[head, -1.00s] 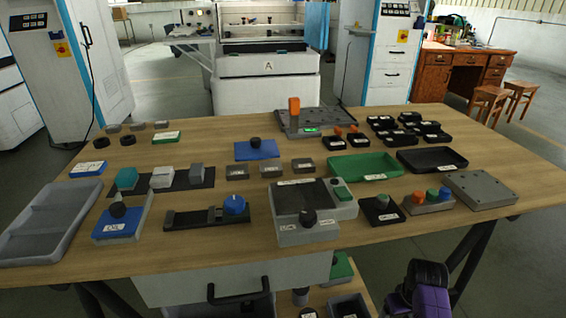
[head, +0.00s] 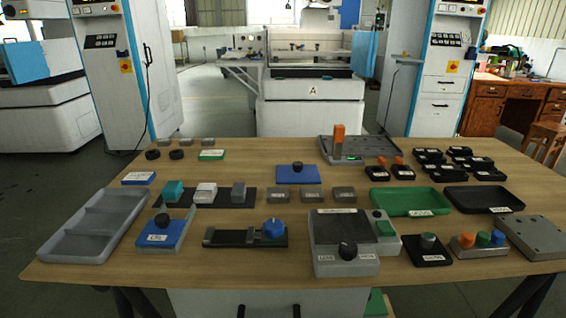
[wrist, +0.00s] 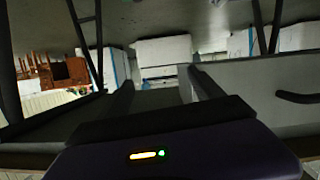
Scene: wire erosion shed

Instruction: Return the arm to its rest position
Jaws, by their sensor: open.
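My gripper (wrist: 157,84) shows in the wrist view, with its two dark fingers spread apart and nothing between them. Its dark purple body fills the bottom of that view and carries a small yellow and green light. The wrist picture is upside down, with the floor at the top and the machines hanging below it. My arm does not show in the head view. The wooden workbench (head: 278,226) fills the lower half of the head view.
Dark table legs (wrist: 88,45) and a grey drawer front with a handle (wrist: 297,97) are close by in the wrist view. On the bench stand a grey divided tray (head: 65,243), a green tray (head: 408,203), a black tray (head: 480,199) and a grey control box (head: 335,265).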

